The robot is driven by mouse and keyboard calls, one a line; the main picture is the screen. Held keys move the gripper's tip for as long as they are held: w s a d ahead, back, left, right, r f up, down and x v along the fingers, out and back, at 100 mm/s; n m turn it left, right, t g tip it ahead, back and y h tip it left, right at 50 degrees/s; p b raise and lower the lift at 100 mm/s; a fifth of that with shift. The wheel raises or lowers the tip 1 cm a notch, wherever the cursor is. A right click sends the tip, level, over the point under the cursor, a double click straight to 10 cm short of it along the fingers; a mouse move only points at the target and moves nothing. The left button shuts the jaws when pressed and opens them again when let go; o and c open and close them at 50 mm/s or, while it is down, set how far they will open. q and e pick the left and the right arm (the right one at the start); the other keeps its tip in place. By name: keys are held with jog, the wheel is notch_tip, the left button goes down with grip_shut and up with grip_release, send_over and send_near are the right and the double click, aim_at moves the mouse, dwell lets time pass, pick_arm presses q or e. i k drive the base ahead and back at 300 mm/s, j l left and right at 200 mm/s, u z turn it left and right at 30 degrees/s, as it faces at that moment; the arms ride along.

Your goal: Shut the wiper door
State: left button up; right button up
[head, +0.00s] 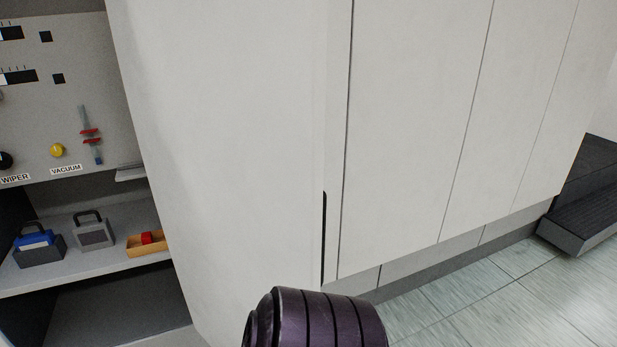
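The wiper door (225,150) is a tall pale panel filling the middle of the head view. It stands open, with the compartment (75,110) exposed to its left. A dark narrow vertical slot (324,238) runs along the lower part of the door's right side. Inside the compartment, a grey panel carries the labels WIPER and VACUUM, a yellow knob (57,150) and a red-and-blue fitting (91,136). A dark purple ribbed part, apparently one of my arm links, rises at the bottom centre in front of the door's lower edge. Neither gripper's fingers show.
The compartment shelf (100,262) holds a blue-and-dark caddy (39,247), a grey handled box (93,232) and an orange tray (147,244) with a red item. Closed pale cabinet panels (415,120) continue rightward. A dark step (590,215) stands far right. Tiled floor (480,305) is clear at lower right.

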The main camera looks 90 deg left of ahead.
aim_at(226, 99)
jog(key=i+u, duration=0.2)
jog(key=u, duration=0.25)
jog(key=i+u, duration=0.25)
jog(key=u, duration=0.2)
jog(key=i+l+u, duration=0.1)
jog(key=u, duration=0.4)
jog(key=i+u, duration=0.15)
jog(key=u, duration=0.3)
jog(key=i+u, duration=0.1)
jog(key=u, duration=0.3)
jog(key=i+u, duration=0.15)
jog(key=u, duration=0.3)
jog(key=i+l+u, duration=0.1)
jog(key=u, duration=0.3)
jog(key=i+l+u, duration=0.1)
jog(key=u, duration=0.35)
jog(key=l+u, duration=0.25)
jog(key=u, duration=0.2)
jog(key=i+l+u, duration=0.2)
jog(key=u, duration=0.2)
jog(key=i+l+u, duration=0.15)
jog(key=l+u, duration=0.2)
jog(key=i+l+u, duration=0.15)
jog(key=u, duration=0.25)
jog(key=k+l, duration=0.25)
jog(key=k+l+z, duration=0.1)
jog(key=k+l, duration=0.2)
jog(key=l, duration=0.15)
